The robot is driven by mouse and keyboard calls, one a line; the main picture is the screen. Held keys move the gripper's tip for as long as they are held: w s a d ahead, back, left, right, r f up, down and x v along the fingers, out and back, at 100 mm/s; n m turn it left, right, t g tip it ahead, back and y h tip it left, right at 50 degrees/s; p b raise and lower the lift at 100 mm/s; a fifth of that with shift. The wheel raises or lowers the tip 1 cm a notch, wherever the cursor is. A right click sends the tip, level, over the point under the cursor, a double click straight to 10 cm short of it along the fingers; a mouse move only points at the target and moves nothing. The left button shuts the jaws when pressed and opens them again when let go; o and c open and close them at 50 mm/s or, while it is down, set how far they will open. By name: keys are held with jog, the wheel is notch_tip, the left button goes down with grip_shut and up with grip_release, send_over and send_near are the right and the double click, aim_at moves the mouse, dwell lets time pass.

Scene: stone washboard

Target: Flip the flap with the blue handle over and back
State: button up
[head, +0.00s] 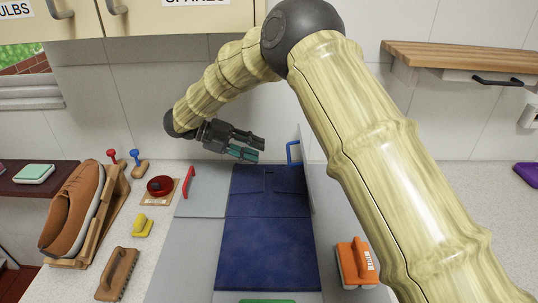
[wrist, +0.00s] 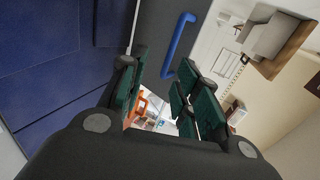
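The blue handle (head: 293,152) is on a grey flap (head: 304,172) at the right edge of the dark blue board (head: 268,250). The flap looks raised, seen nearly edge-on in the head view. In the wrist view, the handle (wrist: 178,45) stands out from the grey flap face (wrist: 155,22), ahead of my fingers. My gripper (head: 254,148) is in the air above the board's far end, to the left of the handle. Its dark green fingers are apart with nothing between them, and I see no contact with the handle.
A red handle (head: 189,182) sits on the grey panel left of the board. A shoe (head: 72,212) on a wooden stand, brushes and a red round item (head: 160,186) lie further left. An orange-and-white brush (head: 356,263) is at right. A wooden shelf (head: 460,57) hangs at upper right.

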jog(key=shift+v, duration=1.5)
jog(key=shift+d, duration=0.1)
